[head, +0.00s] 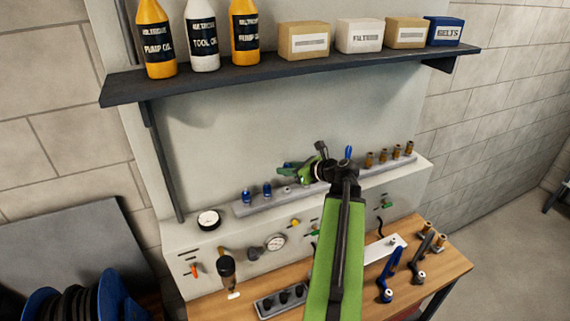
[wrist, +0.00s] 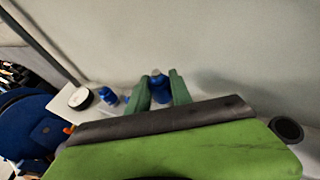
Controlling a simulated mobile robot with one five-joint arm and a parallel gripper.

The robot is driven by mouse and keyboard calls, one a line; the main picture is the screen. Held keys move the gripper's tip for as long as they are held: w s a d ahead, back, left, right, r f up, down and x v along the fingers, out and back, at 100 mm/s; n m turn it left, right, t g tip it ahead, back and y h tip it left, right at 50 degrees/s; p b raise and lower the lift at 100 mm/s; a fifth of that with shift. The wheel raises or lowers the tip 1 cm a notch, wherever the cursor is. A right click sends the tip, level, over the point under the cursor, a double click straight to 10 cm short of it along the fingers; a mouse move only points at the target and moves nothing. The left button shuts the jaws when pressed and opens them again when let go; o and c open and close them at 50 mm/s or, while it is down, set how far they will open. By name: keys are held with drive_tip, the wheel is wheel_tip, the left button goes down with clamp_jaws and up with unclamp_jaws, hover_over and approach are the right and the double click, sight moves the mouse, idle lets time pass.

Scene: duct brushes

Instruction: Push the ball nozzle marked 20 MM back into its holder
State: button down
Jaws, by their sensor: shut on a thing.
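My gripper (head: 298,172) is over the grey rail (head: 242,210) on the ledge in the head view, pointing left. In the wrist view its two green fingers (wrist: 161,90) are closed around a blue nozzle (wrist: 159,84). In the head view the fingers and wrist hide that nozzle. Two more blue nozzles (head: 246,197) (head: 267,189) stand at the rail's left end. Another blue piece (head: 348,153) shows just behind my wrist. Several brass nozzles (head: 383,157) stand at the right end. No 20 MM marking is readable, and I cannot tell how deep the held nozzle sits.
A dark shelf (head: 290,72) with bottles and boxes hangs above. A round gauge (head: 208,220) lies on the ledge left of the rail. The wall above the rail is clear.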

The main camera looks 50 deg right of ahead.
sight(288, 189)
drive_tip(key=shift+w+d+f, duration=0.1)
drive_tip(key=shift+f, duration=0.2)
wheel_tip(288, 189, down, 5)
drive_tip(key=b, duration=0.5)
drive_tip(key=shift+f+b, duration=0.15)
drive_tip(key=shift+b, duration=0.25)
drive_tip(key=shift+f+b, duration=0.5)
idle(1.5)
drive_tip(key=c, duration=1.1)
unclamp_jaws()
drive_tip(key=shift+s+r, duration=0.1)
drive_tip(key=shift+s, duration=0.1)
